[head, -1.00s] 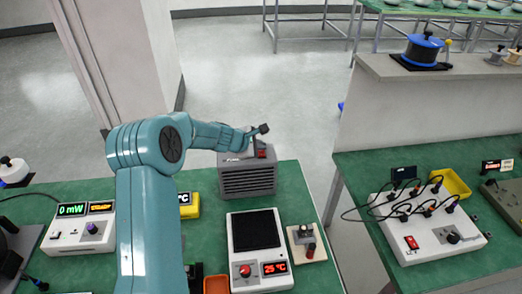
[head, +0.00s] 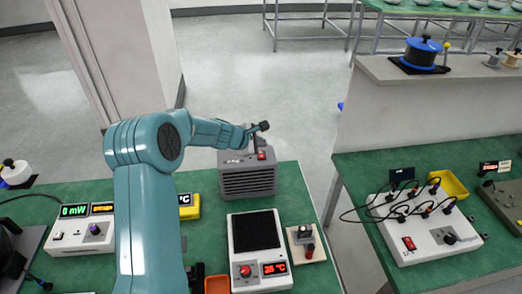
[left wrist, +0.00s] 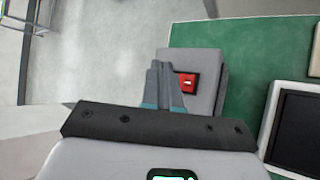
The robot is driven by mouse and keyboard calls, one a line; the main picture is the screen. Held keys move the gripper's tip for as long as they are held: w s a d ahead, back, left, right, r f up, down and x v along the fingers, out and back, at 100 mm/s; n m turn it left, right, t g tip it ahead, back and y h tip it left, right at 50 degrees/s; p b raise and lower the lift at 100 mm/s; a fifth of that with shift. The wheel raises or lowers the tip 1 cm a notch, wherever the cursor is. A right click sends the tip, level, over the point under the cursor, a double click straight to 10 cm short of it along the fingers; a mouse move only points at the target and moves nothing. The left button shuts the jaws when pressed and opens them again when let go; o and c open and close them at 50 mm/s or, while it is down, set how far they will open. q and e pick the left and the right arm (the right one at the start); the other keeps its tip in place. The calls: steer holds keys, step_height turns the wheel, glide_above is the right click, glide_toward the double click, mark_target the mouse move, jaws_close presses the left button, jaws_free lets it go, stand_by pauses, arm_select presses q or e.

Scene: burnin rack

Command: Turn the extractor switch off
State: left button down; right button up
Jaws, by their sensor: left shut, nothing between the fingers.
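The extractor is a grey box (head: 248,181) with a slatted front at the far edge of the green bench. Its red switch (head: 262,155) is on top, near the right side. The wrist view shows the switch (left wrist: 187,82) on the grey extractor top (left wrist: 203,60). My left gripper (head: 255,150) hangs over the extractor, just left of the switch. In the wrist view its fingers (left wrist: 160,70) are together, with nothing between them, and partly overlap the switch's left edge. I cannot tell whether they touch it. My right gripper is not in view.
A hotplate (head: 274,284) with a red display stands in front of the extractor, beside a small board (head: 315,242). A yellow-cased meter (head: 191,207) is to the left. A white power box (head: 450,256) with cables is on the right bench, across a gap.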

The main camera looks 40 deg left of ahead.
mark_target(259, 156)
arm_select(q)
steer(key=r+p, duration=0.1)
steer(key=r, duration=0.1)
steer(key=r+p, duration=0.2)
steer(key=shift+s+d+r, duration=0.2)
steer(key=shift+f, duration=0.1)
steer(key=shift+s, duration=0.1)
